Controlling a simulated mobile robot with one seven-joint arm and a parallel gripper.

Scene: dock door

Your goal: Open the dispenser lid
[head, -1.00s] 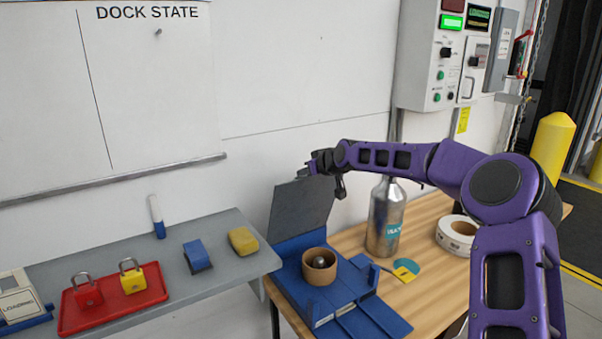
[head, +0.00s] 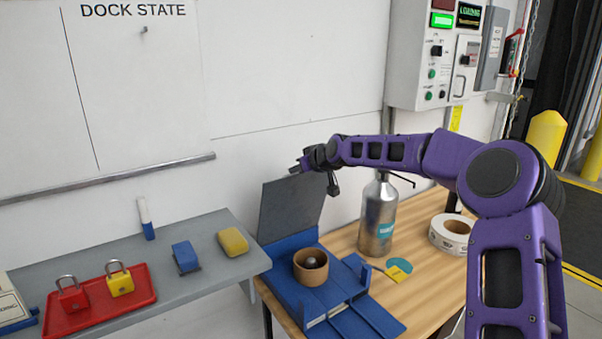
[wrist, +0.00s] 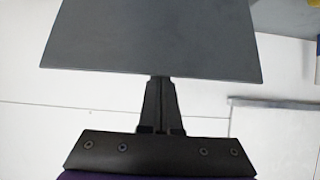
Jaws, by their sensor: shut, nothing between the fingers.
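The dispenser is a blue tray-like unit (head: 281,278) on the wooden table. Its dark grey lid (head: 291,207) stands raised at the back, leaning near the wall. My gripper (head: 296,169) is at the lid's top edge, shut with nothing held. In the wrist view the lid (wrist: 150,35) fills the upper part, and the shut fingers (wrist: 160,82) reach up to its edge. I cannot tell whether they touch it.
A metal bottle (head: 379,220), a white tape roll (head: 451,234) and a yellow-blue disc (head: 399,269) are on the table right of the dispenser. The grey shelf (head: 212,283) at left holds a red tray (head: 82,318) with padlocks, a blue block (head: 186,257) and a yellow sponge (head: 233,241).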

